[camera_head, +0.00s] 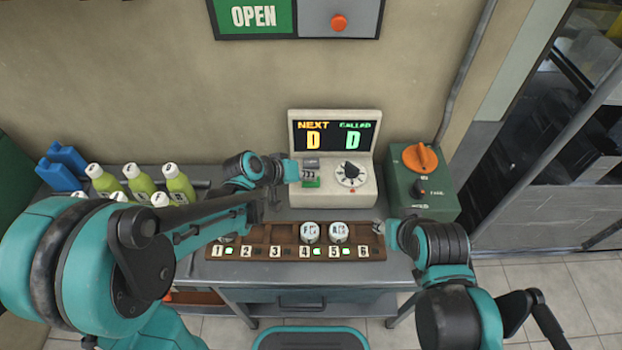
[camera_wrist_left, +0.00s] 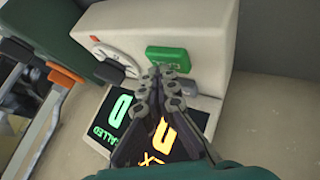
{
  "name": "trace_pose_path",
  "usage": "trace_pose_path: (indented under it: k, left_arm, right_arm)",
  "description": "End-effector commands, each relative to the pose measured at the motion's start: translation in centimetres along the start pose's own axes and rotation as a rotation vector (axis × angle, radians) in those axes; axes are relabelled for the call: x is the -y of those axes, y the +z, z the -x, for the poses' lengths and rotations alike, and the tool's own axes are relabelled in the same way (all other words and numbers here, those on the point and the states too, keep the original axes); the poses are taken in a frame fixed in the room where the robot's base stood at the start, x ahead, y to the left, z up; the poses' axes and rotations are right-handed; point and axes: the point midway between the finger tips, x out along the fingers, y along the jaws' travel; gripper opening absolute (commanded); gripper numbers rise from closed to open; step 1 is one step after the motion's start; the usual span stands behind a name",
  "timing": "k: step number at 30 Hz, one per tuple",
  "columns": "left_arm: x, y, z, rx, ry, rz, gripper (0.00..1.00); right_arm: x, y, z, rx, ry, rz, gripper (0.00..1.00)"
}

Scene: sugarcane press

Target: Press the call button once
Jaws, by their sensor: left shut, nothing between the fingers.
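A cream call machine (camera_head: 370,192) stands at the back of the bench, with a lit screen (camera_head: 335,136) reading NEXT D and CALLED D. On its front are a green button (camera_head: 312,184) at the left and a round dial (camera_head: 351,174). The green button also shows in the left wrist view (camera_wrist_left: 167,60). My left gripper (camera_head: 292,171) is shut and empty just left of the button. In the left wrist view its fingertips (camera_wrist_left: 158,74) are close to the button's edge; I cannot tell whether they touch it. My right gripper (camera_head: 381,227) is by the rack's right end; its fingers are too small to read.
A wooden rack (camera_head: 275,252) numbered 1 to 6 lies in front of the machine, with round-topped containers at 4 and 5. A green box (camera_head: 432,205) with an orange knob stands at the right. Several green bottles (camera_head: 140,182) and blue containers (camera_head: 62,167) stand at the left.

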Motion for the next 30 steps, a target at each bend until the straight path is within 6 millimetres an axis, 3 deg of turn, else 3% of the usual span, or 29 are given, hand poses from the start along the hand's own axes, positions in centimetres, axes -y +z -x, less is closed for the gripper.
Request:
trace_pose_path:
  k: [30]
  left_arm:
    - [-1.1, -1.1, 1.5, 0.000, 0.000, 0.000, 0.00]
  right_arm:
    - [0.0, -1.0, 1.4, 0.000, 0.000, 0.000, 0.40]
